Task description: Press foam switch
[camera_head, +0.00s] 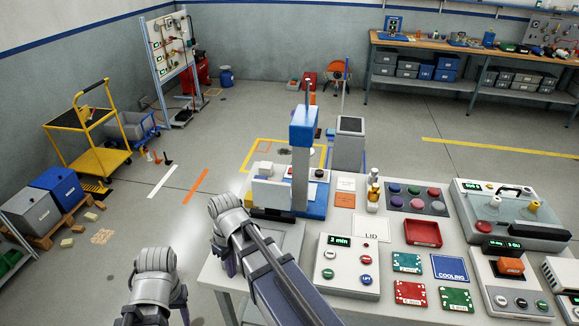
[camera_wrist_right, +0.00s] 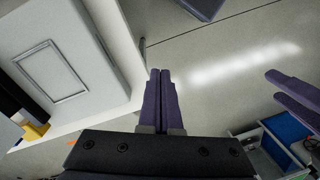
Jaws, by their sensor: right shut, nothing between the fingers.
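No switch labelled foam is legible, so I cannot tell which control it is. In the head view, a white control box (camera_head: 347,268) with a "2 min" display and several coloured buttons sits at the table's front. A blue and white press-like machine (camera_head: 302,133) stands behind it to the left. My right gripper (camera_head: 231,264) hangs at the table's left edge, mostly hidden by its wrist. In the wrist view its purple fingers (camera_wrist_right: 161,100) are together and empty beside the table edge, touching nothing visible. My left gripper's fingers (camera_wrist_right: 290,97) show apart at the wrist view's right edge.
The white table (camera_head: 212,272) holds a red tray (camera_head: 423,233), coloured cards, a pad of coloured buttons (camera_head: 415,198) and a clear-lidded bath (camera_head: 510,214). A yellow cart (camera_head: 100,160) and blue and grey boxes stand at left. Floor left of the table is free.

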